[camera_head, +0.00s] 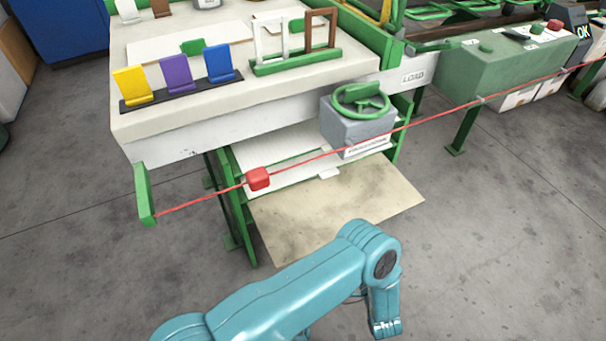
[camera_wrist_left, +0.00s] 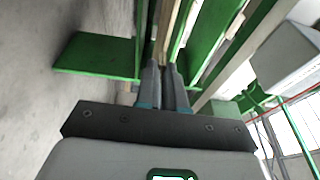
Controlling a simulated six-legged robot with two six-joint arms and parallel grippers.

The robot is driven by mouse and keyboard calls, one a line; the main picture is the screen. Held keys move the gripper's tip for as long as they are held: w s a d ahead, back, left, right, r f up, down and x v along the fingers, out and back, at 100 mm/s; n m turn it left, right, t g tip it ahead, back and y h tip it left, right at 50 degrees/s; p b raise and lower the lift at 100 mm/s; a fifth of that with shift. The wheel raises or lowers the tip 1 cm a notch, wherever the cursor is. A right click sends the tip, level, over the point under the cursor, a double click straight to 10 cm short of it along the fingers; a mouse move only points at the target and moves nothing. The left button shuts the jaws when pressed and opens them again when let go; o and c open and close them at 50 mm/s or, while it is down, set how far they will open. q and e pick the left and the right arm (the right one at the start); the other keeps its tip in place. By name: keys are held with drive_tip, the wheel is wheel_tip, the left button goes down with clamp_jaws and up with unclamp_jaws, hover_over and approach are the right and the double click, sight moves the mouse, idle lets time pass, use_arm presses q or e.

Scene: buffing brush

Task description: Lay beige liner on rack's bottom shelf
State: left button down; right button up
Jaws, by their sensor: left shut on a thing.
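The beige liner (camera_head: 345,203) is a flat, stained sheet at the foot of the green-framed rack (camera_head: 241,215). Its front part juts out towards me past the rack's front; its back part is hidden under the white shelf (camera_head: 262,150). I cannot tell how far it rests on the bottom shelf. My left arm crosses the lower head view in front of the liner, its gripper hidden there. In the left wrist view my left gripper (camera_wrist_left: 164,68) is shut on a thin beige strip, seen edge-on, which looks like the liner (camera_wrist_left: 165,32). My right gripper is not in view.
A grey box with a green handwheel (camera_head: 357,125) sits at the rack's right. A red cord with a red block (camera_head: 258,179) runs across the rack's front from a green bracket (camera_head: 145,194). The table (camera_head: 225,115) overhangs the shelves.

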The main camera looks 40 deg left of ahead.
sight(329, 199)
use_arm(q)
drive_tip(key=w+a+b, duration=0.1)
drive_tip(key=w+a, duration=0.1)
drive_tip(key=a, duration=0.3)
drive_tip(key=w+a+b, duration=0.2)
drive_tip(key=a, duration=0.4)
drive_tip(key=w+a+b, duration=0.2)
drive_tip(key=w+a, duration=0.1)
drive_tip(key=a, duration=0.2)
drive_tip(key=shift+a+f, duration=0.1)
drive_tip(key=shift+a, duration=0.05)
wheel_tip(329, 199, down, 3)
drive_tip(key=shift+b, duration=1.2)
drive_tip(key=shift+f, duration=0.4)
drive_tip(key=shift+r, duration=0.25)
drive_tip(key=shift+f+b, duration=0.3)
drive_tip(key=shift+f, duration=0.1)
drive_tip(key=c, duration=1.2)
unclamp_jaws()
drive_tip(key=shift+c, duration=0.2)
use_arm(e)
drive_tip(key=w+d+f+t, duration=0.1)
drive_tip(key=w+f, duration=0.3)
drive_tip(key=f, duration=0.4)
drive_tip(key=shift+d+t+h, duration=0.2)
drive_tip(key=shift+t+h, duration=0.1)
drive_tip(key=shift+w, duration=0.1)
